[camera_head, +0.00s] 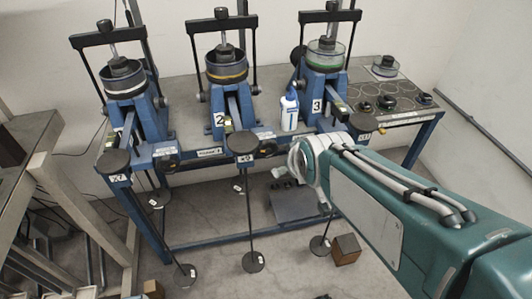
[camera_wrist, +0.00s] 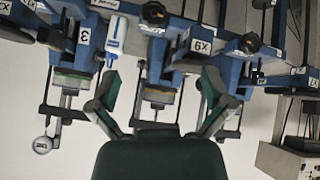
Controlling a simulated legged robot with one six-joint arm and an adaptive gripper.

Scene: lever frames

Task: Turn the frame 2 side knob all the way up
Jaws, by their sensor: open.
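Frame 2 (camera_head: 219,93) is the middle blue stand, with a "2" label and a yellow-ringed cylinder on top. It shows upside down in the wrist view, its cylinder (camera_wrist: 158,97) between the finger outlines. A dark knob (camera_head: 268,147) sits on the front rail right of frame 2's x9 weight hanger, and another dark knob (camera_head: 170,159) sits to its left. I cannot tell which is frame 2's side knob. In the wrist view these look like a black knob (camera_wrist: 154,14) and a second one (camera_wrist: 249,44). My gripper (camera_wrist: 158,83) is open and empty, its fingers apart.
Frame 1 (camera_head: 124,88) stands left and frame 3 (camera_head: 325,66) right. A white-blue bottle (camera_head: 290,111) stands between frames 2 and 3. Weight hangers with rods hang in front. A side table (camera_head: 62,178) is at left; a brown box (camera_head: 345,249) lies on the floor.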

